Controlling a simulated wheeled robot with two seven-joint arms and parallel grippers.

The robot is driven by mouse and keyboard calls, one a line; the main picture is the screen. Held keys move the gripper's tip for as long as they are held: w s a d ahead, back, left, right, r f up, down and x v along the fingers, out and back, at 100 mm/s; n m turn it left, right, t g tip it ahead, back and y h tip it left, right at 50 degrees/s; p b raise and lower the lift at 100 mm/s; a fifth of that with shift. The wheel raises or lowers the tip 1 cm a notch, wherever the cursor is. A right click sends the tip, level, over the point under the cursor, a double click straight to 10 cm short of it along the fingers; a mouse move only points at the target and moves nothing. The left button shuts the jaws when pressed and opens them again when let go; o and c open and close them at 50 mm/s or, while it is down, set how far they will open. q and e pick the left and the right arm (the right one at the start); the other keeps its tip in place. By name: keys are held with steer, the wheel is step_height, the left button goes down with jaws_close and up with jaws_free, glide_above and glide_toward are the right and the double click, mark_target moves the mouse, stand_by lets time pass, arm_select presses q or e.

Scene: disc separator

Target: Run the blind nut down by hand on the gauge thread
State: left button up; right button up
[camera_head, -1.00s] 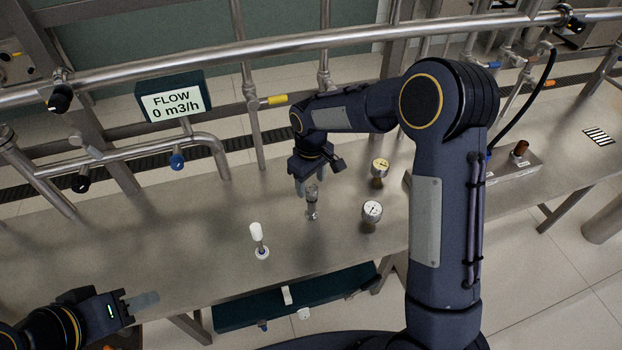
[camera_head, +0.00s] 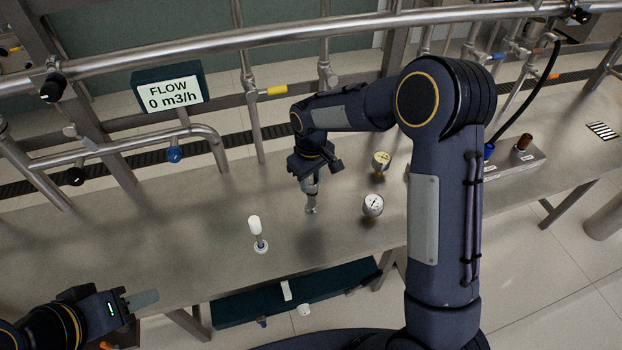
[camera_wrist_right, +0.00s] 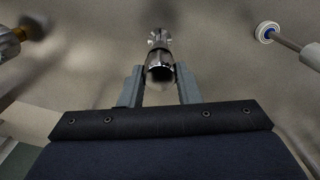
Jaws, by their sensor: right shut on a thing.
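The blind nut is a shiny metal cap, seen in the right wrist view (camera_wrist_right: 160,70) between the fingers of my right gripper (camera_wrist_right: 160,88). The gripper is shut on it. In the head view my right gripper (camera_head: 311,183) points down over the steel bench, and its fingers largely hide the nut. The gauge thread's metal post (camera_head: 311,207) stands on the bench directly below the fingers. It also shows beyond the nut in the wrist view (camera_wrist_right: 158,38). How far the nut sits on the thread is hidden. My left gripper (camera_head: 143,299) is at lower left, away from these; its opening is unclear.
Two dial gauges, one white-faced (camera_head: 373,205) and one yellowish (camera_head: 381,160), stand to the right. The steel bench (camera_head: 200,235) has clear room at left. Pipes (camera_head: 190,135) run along the back.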

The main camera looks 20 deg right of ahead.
steer(key=shift+m, duration=1.2)
steer(key=shift+m+b, duration=0.35)
steer(key=shift+m, duration=1.25)
steer(key=shift+w, duration=0.1)
steer(key=shift+m, duration=0.8)
steer(key=shift+d+m, duration=0.1)
steer(key=shift+m, duration=0.7)
